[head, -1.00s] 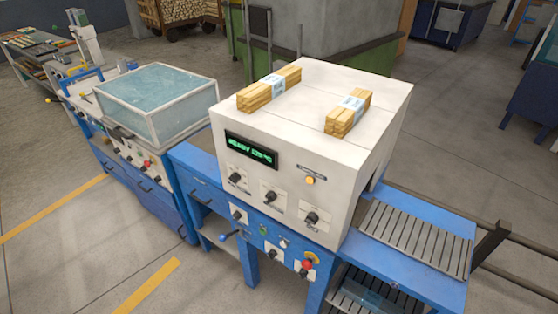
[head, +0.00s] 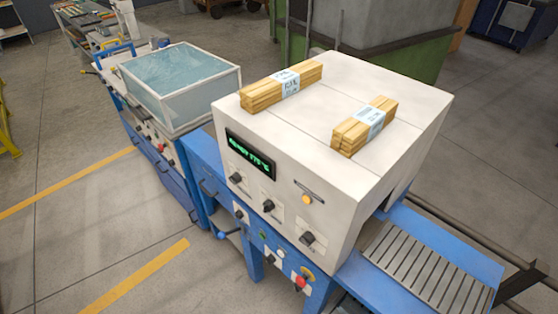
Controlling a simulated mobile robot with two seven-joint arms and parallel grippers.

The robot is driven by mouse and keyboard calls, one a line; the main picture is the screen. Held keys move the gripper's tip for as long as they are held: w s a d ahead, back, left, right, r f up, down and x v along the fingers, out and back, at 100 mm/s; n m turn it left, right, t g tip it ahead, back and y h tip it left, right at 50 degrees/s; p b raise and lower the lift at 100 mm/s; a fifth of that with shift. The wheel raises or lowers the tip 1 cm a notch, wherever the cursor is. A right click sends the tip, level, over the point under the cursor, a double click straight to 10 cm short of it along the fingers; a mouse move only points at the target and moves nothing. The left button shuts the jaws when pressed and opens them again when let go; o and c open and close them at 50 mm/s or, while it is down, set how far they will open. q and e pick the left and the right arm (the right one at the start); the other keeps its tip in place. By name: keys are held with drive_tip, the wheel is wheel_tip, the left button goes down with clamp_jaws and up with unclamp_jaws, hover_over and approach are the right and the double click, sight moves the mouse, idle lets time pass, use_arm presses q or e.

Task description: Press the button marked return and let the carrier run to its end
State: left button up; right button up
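The blue-framed machine with a white housing (head: 290,115) fills the middle of the head view. Its front panel carries a small green button (head: 262,235), a pale button (head: 280,252) and a red emergency-stop style button (head: 300,283). The labels are too small to read, so I cannot tell which button is marked return. A green-lit display (head: 250,155) sits above several black knobs, with an amber lamp or button (head: 306,198) to their right. A slatted bed (head: 430,268) extends from the housing's right opening. I cannot make out a carrier. Neither gripper is in view.
Two banded bundles of wood strips, one on the left (head: 267,92) and one on the right (head: 352,133), lie on the housing. A glass-covered unit (head: 180,85) stands to the left. Open floor with yellow lines (head: 135,275) lies at front left.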

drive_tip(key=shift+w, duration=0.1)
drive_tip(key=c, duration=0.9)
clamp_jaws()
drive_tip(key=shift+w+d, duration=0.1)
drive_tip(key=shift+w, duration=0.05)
